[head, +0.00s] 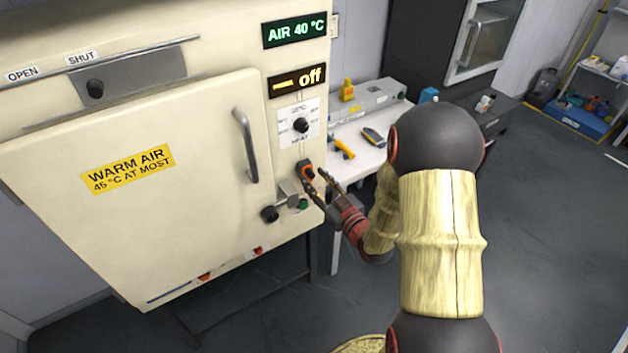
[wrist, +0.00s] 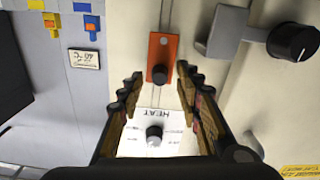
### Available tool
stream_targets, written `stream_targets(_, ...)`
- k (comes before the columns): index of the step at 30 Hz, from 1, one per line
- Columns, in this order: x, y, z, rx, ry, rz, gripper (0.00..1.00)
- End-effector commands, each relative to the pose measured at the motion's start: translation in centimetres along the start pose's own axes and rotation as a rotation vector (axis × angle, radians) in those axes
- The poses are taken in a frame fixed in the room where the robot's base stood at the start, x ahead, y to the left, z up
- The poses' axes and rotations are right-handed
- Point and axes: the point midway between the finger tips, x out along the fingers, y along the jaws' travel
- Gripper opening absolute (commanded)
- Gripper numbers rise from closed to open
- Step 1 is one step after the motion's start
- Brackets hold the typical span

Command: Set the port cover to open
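The port cover (head: 128,78) is a grey plate on a rail at the top left of the cream warm-air cabinet. Its dark knob (head: 95,88) sits below the SHUT label (head: 82,57), right of the OPEN label (head: 22,74). The port cover is not in the wrist view. My gripper (head: 318,182) is at the cabinet's right front panel, well below and right of the cover. In the wrist view my gripper (wrist: 160,76) has its fingers apart, with an orange switch plate (wrist: 163,50) and its dark knob showing between them. It holds nothing.
The HEAT dial (head: 301,125) is above my gripper, under a display reading off (head: 297,80). The door handle (head: 246,145) and a latch with a dark knob (head: 270,213) stick out from the front. A white table (head: 352,160) stands right of the cabinet.

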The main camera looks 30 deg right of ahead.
Motion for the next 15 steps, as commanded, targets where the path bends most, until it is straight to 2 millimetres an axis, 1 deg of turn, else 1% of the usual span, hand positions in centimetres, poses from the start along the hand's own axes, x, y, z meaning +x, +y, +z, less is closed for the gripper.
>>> stream_targets(4,0.96,-0.02,0.05,0.001,0.000,0.000,0.35)
stream_targets(12,1.13,0.01,-0.02,0.001,0.000,0.001,0.35)
stream_targets(15,1.12,0.01,-0.01,0.001,-0.001,0.001,0.30)
